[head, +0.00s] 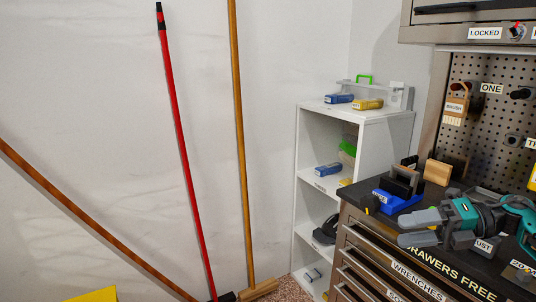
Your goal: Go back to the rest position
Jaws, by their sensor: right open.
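My right gripper (403,229) comes in from the right, with grey fingers on a teal body. Its fingers are apart and nothing shows between them. It is over the dark top of the steel toolchest (375,212), to the right of a blue-based black device (398,190). I cannot tell its exact height above the top. My left gripper is out of view.
A white shelf unit (375,140) with small blue and yellow items stands left of the toolchest. A pegboard (490,72) with a hanging brush (456,108) rises behind. Long poles, including a red one (181,135), lean against the white wall.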

